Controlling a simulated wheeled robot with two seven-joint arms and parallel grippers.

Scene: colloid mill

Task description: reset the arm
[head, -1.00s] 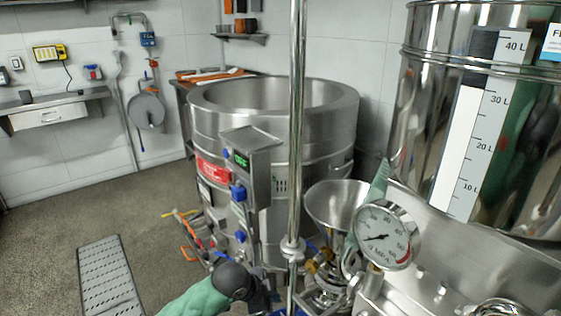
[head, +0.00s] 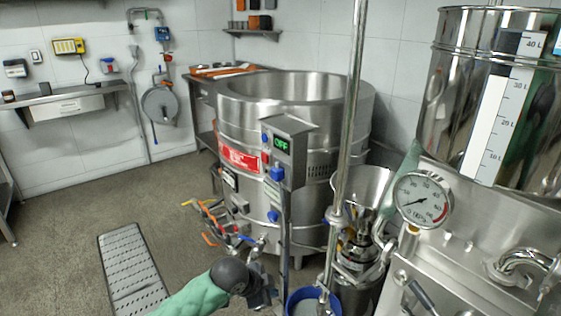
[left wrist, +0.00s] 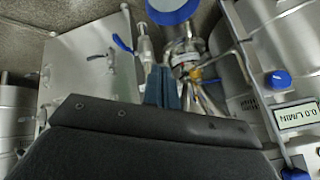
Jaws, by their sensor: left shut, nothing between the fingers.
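My left arm comes in at the bottom of the head view in a green sleeve, and my left gripper (head: 262,292) is at its dark end, low in front of the steel kettle and left of the blue-rimmed bucket (head: 312,300). In the left wrist view the gripper's blue-grey fingers (left wrist: 162,88) are together with nothing between them. Behind them are steel pipes and a blue-handled valve. My right gripper is not in view.
A steel post (head: 350,130), a funnel (head: 365,190), a pressure gauge (head: 423,198) and a graduated tank (head: 455,85) stand to the right. A drain grate (head: 130,265) lies on open floor at left.

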